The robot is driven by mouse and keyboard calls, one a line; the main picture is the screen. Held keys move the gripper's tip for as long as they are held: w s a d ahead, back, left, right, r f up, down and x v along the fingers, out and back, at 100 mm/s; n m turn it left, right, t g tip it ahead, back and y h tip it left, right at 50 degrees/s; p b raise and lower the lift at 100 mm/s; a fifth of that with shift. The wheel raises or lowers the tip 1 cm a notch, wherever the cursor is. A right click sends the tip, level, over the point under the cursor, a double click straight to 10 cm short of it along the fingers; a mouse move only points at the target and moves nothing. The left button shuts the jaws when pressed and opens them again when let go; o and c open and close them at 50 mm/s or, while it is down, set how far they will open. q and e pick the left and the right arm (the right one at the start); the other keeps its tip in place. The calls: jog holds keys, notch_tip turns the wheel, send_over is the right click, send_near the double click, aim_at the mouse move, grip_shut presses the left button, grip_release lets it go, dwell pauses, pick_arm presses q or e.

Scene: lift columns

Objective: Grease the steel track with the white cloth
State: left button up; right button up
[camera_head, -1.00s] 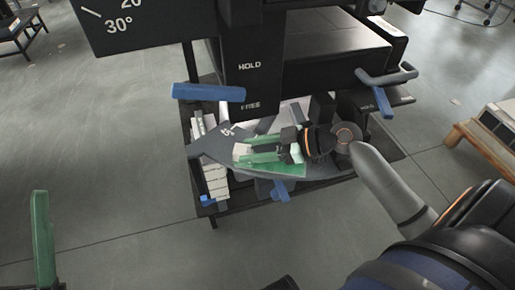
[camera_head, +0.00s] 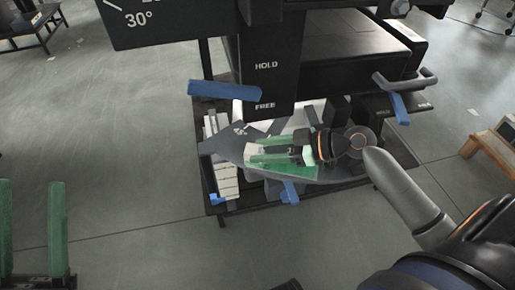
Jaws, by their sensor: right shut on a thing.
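The grey steel track (camera_head: 222,146) is a flat curved plate with a 45° mark, low under the black machine. A green patch (camera_head: 300,174) shows on it beside my fingers; I cannot tell if it is grease. My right gripper (camera_head: 252,155) reaches in from the right over the track, with its green fingers pointing left. It is shut on a small whitish thing, likely the white cloth (camera_head: 257,150), mostly hidden between the fingers. I cannot tell whether it touches the track. My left gripper (camera_head: 31,185) is open and empty at the lower left, well away from the track.
The black column marked HOLD and FREE (camera_head: 266,85) stands just behind the track. A wooden stand (camera_head: 484,142) is at right.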

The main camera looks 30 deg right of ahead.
jog(key=shift+s+d+b, duration=0.3)
jog(key=shift+s+d, duration=1)
jog(key=shift+d, duration=0.1)
jog(key=shift+s+d+f+b, duration=0.1)
jog(key=shift+s+d+b, duration=0.25)
jog(key=shift+s+d, duration=2.05)
jog(key=shift+d, duration=0.2)
jog(key=shift+s+d, duration=0.75)
jog(key=shift+d, duration=0.2)
jog(key=shift+s+d+p, duration=0.45)
jog(key=shift+s+d, duration=0.55)
jog(key=shift+d, duration=0.2)
jog(key=shift+r+p, duration=1.5)
jog(key=shift+r, duration=0.15)
